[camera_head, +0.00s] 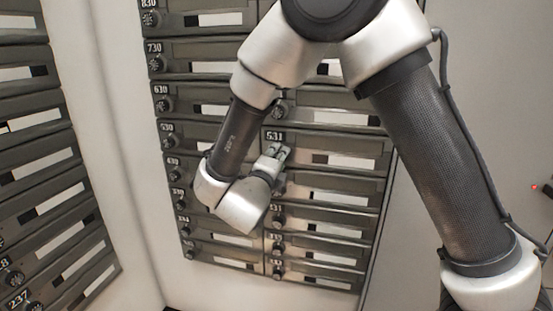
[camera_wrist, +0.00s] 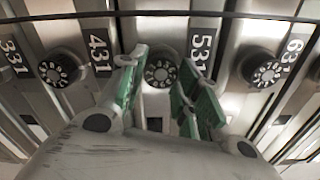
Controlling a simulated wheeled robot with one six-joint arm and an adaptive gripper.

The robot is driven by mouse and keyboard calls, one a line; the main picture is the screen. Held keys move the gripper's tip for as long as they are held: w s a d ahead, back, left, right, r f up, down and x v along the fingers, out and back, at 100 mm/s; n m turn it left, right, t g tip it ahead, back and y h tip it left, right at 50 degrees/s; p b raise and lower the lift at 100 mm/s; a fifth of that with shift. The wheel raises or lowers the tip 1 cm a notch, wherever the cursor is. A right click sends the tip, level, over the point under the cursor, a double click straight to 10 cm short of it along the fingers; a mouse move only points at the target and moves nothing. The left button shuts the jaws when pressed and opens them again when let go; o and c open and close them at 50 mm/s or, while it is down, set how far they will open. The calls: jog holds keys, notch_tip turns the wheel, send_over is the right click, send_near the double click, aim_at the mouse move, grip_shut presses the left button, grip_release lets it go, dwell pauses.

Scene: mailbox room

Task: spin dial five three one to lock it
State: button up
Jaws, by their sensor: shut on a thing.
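The 531 mailbox door (camera_head: 345,143) is a dark grey panel in the right column, with its number plate (camera_head: 275,136) at upper left. In the wrist view its round black dial (camera_wrist: 160,72) with white digits sits just left of the 531 plate (camera_wrist: 200,48). My gripper (camera_head: 275,153) reaches this dial from the front. In the wrist view my gripper (camera_wrist: 163,62) has its green-padded fingers on either side of the dial, shut on it. In the head view the fingers hide the dial. Its exact setting is too small to read.
Neighbouring dials stand close by: the 431 dial (camera_wrist: 57,70) on the left and the 631 dial (camera_wrist: 265,70) on the right. Another mailbox bank (camera_head: 40,150) stands at the left. A plain wall (camera_head: 470,60) is at the right.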

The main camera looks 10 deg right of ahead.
jog(key=m, duration=1.1)
jog(key=shift+f, duration=0.2)
jog(key=shift+a+m, duration=0.1)
jog(key=shift+m, duration=0.2)
jog(key=o, duration=1)
jog(key=shift+o, duration=0.2)
jog(key=v, duration=1.2)
jog(key=shift+r, duration=0.1)
